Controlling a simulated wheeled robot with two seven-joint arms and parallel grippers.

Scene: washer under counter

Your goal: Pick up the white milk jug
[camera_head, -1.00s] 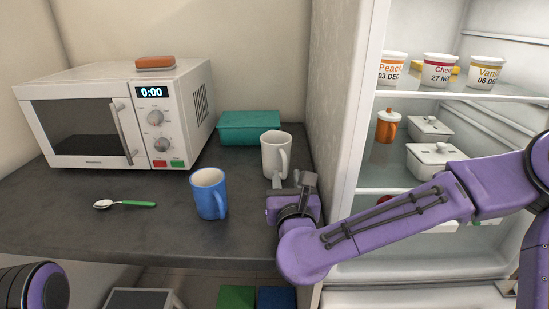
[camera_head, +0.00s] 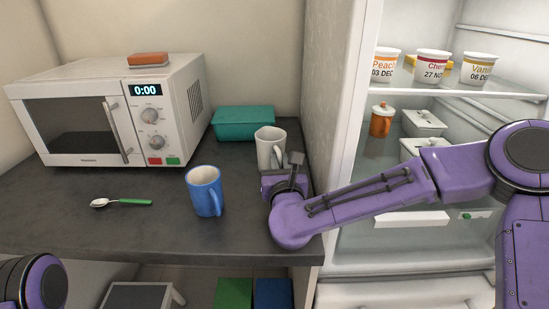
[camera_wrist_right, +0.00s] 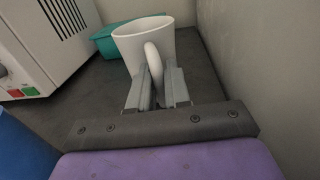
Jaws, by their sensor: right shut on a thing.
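The white jug (camera_head: 266,146) stands upright at the back right of the dark counter, close to the side wall. It also shows in the right wrist view (camera_wrist_right: 138,42), with its curved handle facing my gripper. My right gripper (camera_head: 290,168) is at the jug; in the right wrist view its two fingers (camera_wrist_right: 158,85) are shut on the handle, one on each side. The lower part of the jug is hidden behind the gripper in the head view. Of my left arm only a purple link shows at the lower left; its gripper is out of view.
A blue mug (camera_head: 203,192) stands to the left of my right gripper. A teal box (camera_head: 243,122) is behind the jug. A white microwave (camera_head: 178,105) and a spoon (camera_head: 128,202) are further left. An open fridge (camera_head: 355,120) is on the right.

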